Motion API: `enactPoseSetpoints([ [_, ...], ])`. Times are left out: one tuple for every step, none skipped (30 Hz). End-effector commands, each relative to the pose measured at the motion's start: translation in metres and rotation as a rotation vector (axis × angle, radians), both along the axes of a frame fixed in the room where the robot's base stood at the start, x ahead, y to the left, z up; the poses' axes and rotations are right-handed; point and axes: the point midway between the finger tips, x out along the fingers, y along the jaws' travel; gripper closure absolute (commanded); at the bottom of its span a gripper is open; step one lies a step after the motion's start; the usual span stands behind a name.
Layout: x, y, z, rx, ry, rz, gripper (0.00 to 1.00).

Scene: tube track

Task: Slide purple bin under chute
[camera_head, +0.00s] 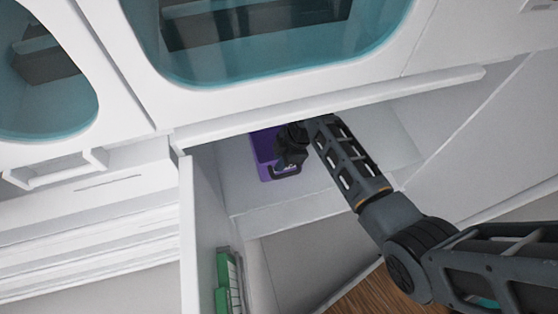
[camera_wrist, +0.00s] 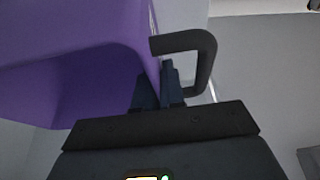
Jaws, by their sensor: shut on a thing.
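The purple bin (camera_head: 264,150) sits on the white floor of an open compartment, toward its left side. In the wrist view the bin (camera_wrist: 75,60) fills the upper left, with a black handle (camera_wrist: 207,62) on its side. My gripper (camera_head: 288,165) reaches into the compartment at the bin's right side. In the wrist view my gripper's fingers (camera_wrist: 160,88) are shut at the bin's wall beside the handle; the exact grip point is partly hidden. The chute cannot be made out in either view.
An open white door (camera_head: 200,235) with green items (camera_head: 228,280) on its inner side stands at the compartment's left. A white ledge (camera_head: 400,92) runs above the opening, under a teal window (camera_head: 270,60). The compartment's right side (camera_head: 385,140) is empty.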

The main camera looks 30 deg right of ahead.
Motion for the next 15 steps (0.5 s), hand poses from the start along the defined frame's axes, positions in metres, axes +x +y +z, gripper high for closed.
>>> enactPoseSetpoints([
  [-0.001,-0.002,0.0,0.0,0.0,-0.001,1.0],
  [-0.001,-0.003,0.0,0.0,0.0,-0.001,1.0],
  [-0.002,-0.004,0.001,0.0,0.0,-0.001,1.0],
  [-0.002,-0.005,0.0,0.0,0.0,-0.001,1.0],
  [-0.003,-0.006,0.0,0.0,0.0,-0.001,1.0],
  [-0.003,-0.008,0.0,0.0,0.0,-0.001,1.0],
  [-0.004,-0.009,0.0,0.0,0.0,-0.001,1.0],
  [-0.004,-0.01,0.0,0.0,0.001,-0.002,1.0],
  [-0.005,-0.011,0.0,0.0,0.001,-0.002,1.0],
  [-0.005,-0.012,0.0,0.0,0.001,-0.002,1.0],
  [-0.006,-0.013,0.001,0.0,0.001,-0.002,1.0],
  [-0.006,-0.014,0.0,0.0,0.001,-0.002,1.0],
  [-0.007,-0.016,0.0,0.0,0.001,-0.002,1.0],
  [-0.007,-0.017,0.0,0.0,0.001,-0.002,1.0],
  [-0.008,-0.018,0.0,0.0,0.001,-0.002,1.0],
])
